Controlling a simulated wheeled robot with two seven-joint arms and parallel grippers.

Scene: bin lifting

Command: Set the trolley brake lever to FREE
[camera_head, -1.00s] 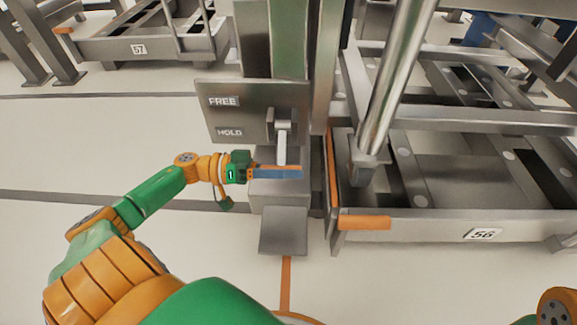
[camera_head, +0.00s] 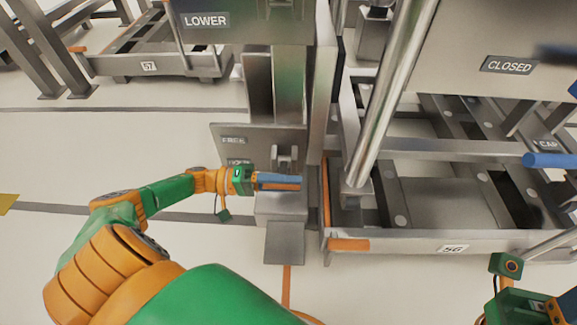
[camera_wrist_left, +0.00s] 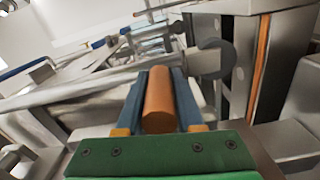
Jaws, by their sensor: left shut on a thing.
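My left gripper (camera_head: 280,181) is shut on the orange grip of the brake lever (camera_wrist_left: 158,102), which lies between its blue fingers in the left wrist view. In the head view a strip of orange shows along the underside of the fingers. The lever's bracket (camera_head: 285,158) is on a grey plate (camera_head: 262,140) just above the gripper. The plate carries a FREE label (camera_head: 233,140) above a second label, partly hidden by my gripper. The lever arm is mostly hidden. Part of my right arm (camera_head: 507,265) shows at bottom right; its fingers are not visible.
A grey pedal-like plate (camera_head: 285,242) lies below the gripper. Trolley 56 (camera_head: 410,242) stands close on the right with a steel post (camera_head: 395,90). A LOWER label (camera_head: 206,21) and a CLOSED panel (camera_head: 508,65) are above.

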